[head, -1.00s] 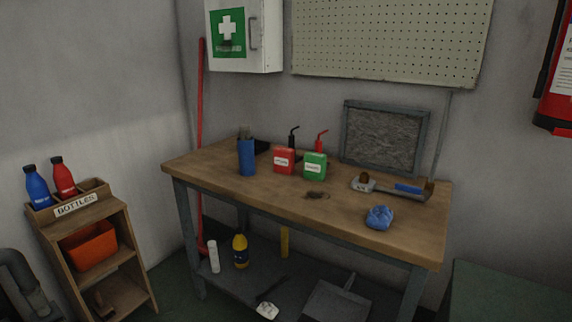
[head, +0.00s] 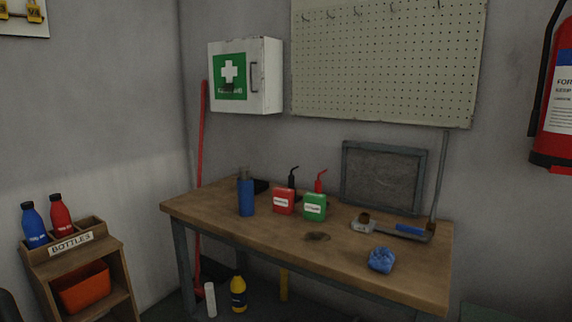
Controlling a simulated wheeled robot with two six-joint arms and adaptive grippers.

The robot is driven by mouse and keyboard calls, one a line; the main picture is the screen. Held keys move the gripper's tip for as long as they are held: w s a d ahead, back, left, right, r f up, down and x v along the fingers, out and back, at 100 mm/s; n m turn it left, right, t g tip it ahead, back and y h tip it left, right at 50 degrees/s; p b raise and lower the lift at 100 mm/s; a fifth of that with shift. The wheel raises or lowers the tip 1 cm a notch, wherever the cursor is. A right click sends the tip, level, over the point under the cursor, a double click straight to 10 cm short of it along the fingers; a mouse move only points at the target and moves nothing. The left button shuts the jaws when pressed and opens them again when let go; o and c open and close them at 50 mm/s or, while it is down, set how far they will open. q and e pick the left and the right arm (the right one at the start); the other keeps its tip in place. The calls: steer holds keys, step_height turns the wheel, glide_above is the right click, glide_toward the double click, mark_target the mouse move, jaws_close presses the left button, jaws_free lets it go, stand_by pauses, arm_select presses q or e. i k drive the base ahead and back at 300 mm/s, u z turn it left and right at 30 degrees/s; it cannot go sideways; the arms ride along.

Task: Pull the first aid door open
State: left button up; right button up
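The first aid cabinet (head: 246,76) hangs on the back wall above the left end of the workbench. It is a white, scuffed box with a green panel and white cross on its front. A grey handle (head: 254,76) sits at the right part of the front. The door looks shut. Neither of my grippers shows in the head view.
A red pole (head: 202,150) leans left of the cabinet. A pegboard (head: 385,60) hangs right of it.

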mark_target(237, 75)
steer(key=k, duration=0.6)
steer(key=u, duration=0.8)
steer(key=i, duration=1.7)
steer(key=z, duration=0.6)
